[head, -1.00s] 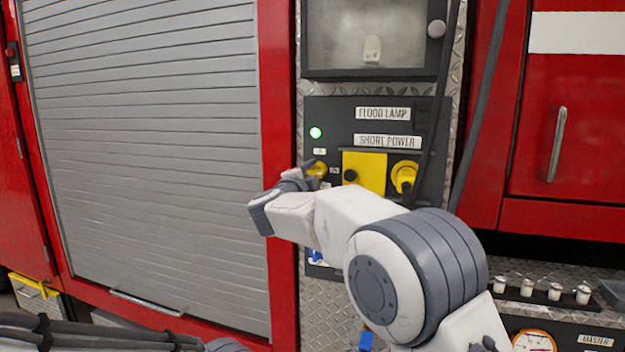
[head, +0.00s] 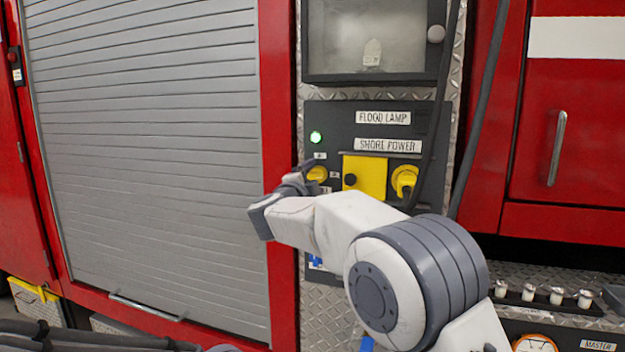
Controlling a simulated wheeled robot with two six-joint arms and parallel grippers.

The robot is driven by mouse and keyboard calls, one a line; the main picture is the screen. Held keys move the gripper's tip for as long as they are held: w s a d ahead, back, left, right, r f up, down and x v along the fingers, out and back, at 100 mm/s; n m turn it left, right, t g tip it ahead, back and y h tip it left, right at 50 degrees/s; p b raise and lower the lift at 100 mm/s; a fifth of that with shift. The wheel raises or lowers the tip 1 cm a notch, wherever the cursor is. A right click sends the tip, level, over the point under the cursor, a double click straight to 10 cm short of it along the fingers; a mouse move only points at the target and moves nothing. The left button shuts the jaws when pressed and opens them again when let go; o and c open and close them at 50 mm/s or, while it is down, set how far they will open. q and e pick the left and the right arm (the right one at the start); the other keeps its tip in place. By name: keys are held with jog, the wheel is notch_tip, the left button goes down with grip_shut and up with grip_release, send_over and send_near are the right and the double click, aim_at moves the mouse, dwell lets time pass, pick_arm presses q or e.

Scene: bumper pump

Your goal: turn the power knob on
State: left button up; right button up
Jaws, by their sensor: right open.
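A dark control panel (head: 345,120) carries the labels "FLOOD LAMP" and "SHORE POWER" and a lit green light (head: 316,137). A yellow knob (head: 317,174) sits on the panel below the green light, left of a yellow cover plate (head: 369,176). A second yellow fitting (head: 404,179) is on the plate's right. My right gripper (head: 308,178) is open at the left yellow knob, with a dark finger beside its upper left edge. The other finger is mostly hidden by the wrist, and I cannot tell whether it touches the knob. My left gripper is not visible.
A grey roller shutter (head: 150,150) fills the left. A window box (head: 375,38) is above the panel. Black cables (head: 480,100) hang at its right, near a red door with a handle (head: 557,148). Several small white-topped switches (head: 556,294) are at lower right.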

jog(key=b+v, duration=0.2)
jog(key=v, duration=0.8)
jog(key=shift+s, duration=0.2)
jog(key=shift+f, duration=0.1)
jog(key=s+d+f+n+g+y, duration=0.25)
jog(key=d+f+n+y, duration=0.2)
jog(key=f+n, duration=0.4)
jog(key=s+d+f+n+g+y, duration=0.2)
jog(key=d+f+n+g+y, duration=0.3)
jog(key=f, duration=0.7)
jog(key=s+d+f+n+g+h, duration=0.1)
jog(key=s+d+f+n+g, duration=0.15)
jog(key=s+d+f, duration=0.35)
jog(key=s+d+f+n+g+h, duration=0.1)
jog(key=s+d+f+g, duration=0.2)
jog(key=s, duration=0.5)
jog(key=s+d+f+n+g+h, duration=0.2)
jog(key=s+d+f, duration=0.1)
jog(key=s+f, duration=0.4)
jog(key=s+a+r+n+g+y+p, duration=0.1)
jog(key=s+a+r+n+p, duration=0.6)
jog(key=r, duration=1.1)
jog(key=s+a+g+p, duration=0.1)
jog(key=s+a+p, duration=0.3)
jog(key=s+a, duration=0.2)
jog(key=shift+s+a+g, duration=0.2)
jog(key=shift+s+g, duration=0.1)
jog(key=shift+s, duration=0.3)
